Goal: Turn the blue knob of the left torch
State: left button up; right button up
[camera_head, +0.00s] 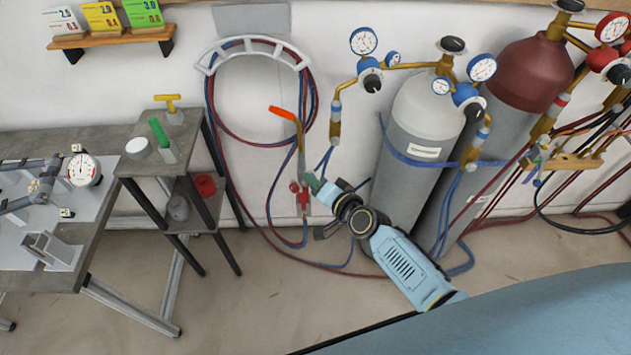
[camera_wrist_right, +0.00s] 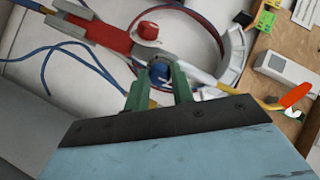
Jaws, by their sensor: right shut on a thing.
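The left torch (camera_head: 304,200) hangs upright at the wall by the hose rack, with a red body, a brass neck and an orange tip (camera_head: 284,114). In the right wrist view the torch's red body (camera_wrist_right: 98,35) runs from upper left to a grey valve part. Its blue knob (camera_wrist_right: 160,72) sits between the green fingers of my right gripper (camera_wrist_right: 160,86), which is shut on it. In the head view my right gripper (camera_head: 313,182) reaches the torch from the right and hides the blue knob. My left gripper is not in view.
A red knob (camera_wrist_right: 147,30) sits on the torch's opposite side. Red and blue hoses (camera_head: 213,130) loop over a white rack (camera_head: 255,44) and hang near the torch. A grey gas cylinder (camera_head: 408,150) stands right of it; a side table (camera_head: 150,125) stands left.

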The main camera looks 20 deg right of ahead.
dwell(0.4)
jog(key=o, duration=1)
jog(key=p+v, duration=0.1)
jog(key=v, duration=1.2)
jog(key=shift+s+d, duration=0.1)
jog(key=shift+s, duration=0.1)
